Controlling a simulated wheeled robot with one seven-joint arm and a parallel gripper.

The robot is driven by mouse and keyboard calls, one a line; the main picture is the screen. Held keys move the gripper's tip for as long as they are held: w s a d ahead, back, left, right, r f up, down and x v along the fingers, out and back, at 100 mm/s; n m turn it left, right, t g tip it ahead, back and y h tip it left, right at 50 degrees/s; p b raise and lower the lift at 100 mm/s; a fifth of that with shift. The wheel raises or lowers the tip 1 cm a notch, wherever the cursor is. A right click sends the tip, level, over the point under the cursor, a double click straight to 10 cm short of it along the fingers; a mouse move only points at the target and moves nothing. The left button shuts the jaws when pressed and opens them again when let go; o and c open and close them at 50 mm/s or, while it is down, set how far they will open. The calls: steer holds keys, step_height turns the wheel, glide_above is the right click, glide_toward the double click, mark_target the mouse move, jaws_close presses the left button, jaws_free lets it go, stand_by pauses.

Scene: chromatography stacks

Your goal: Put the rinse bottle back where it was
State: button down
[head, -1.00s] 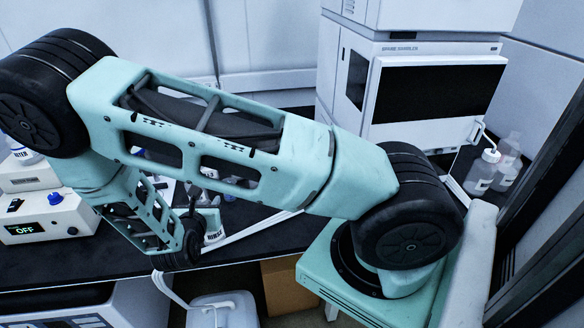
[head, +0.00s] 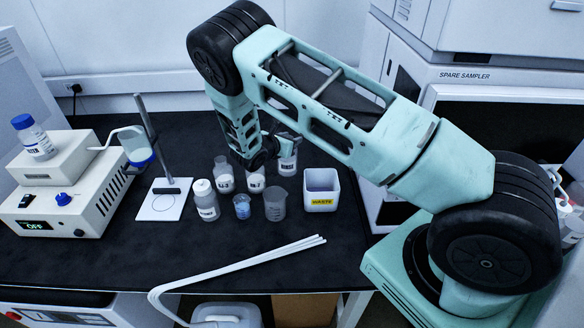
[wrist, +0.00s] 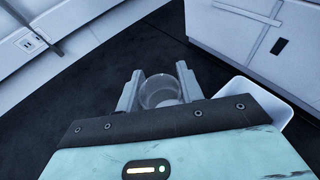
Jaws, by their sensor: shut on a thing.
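The rinse bottle (head: 287,160) is a clear vessel with a white label. It is upright at the back of the black bench, at the right end of a group of labware. My gripper (head: 287,138) is shut on its upper part. In the wrist view the bottle's round, clear top (wrist: 160,91) shows between the two fingers of my gripper (wrist: 158,88). I cannot tell whether its base touches the bench.
A white waste bin (head: 321,190) stands just in front and right of the bottle. Several labelled bottles and a beaker (head: 275,204) stand to the left. A stand (head: 165,188) and a pump unit (head: 70,190) are farther left. The sampler (head: 480,100) stands at right.

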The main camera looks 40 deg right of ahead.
steer(key=shift+f+p, duration=1)
steer(key=shift+f, duration=2.8)
steer(key=shift+a+f, duration=0.1)
steer(key=shift+f, duration=0.05)
steer(key=c, duration=0.9)
jaws_free()
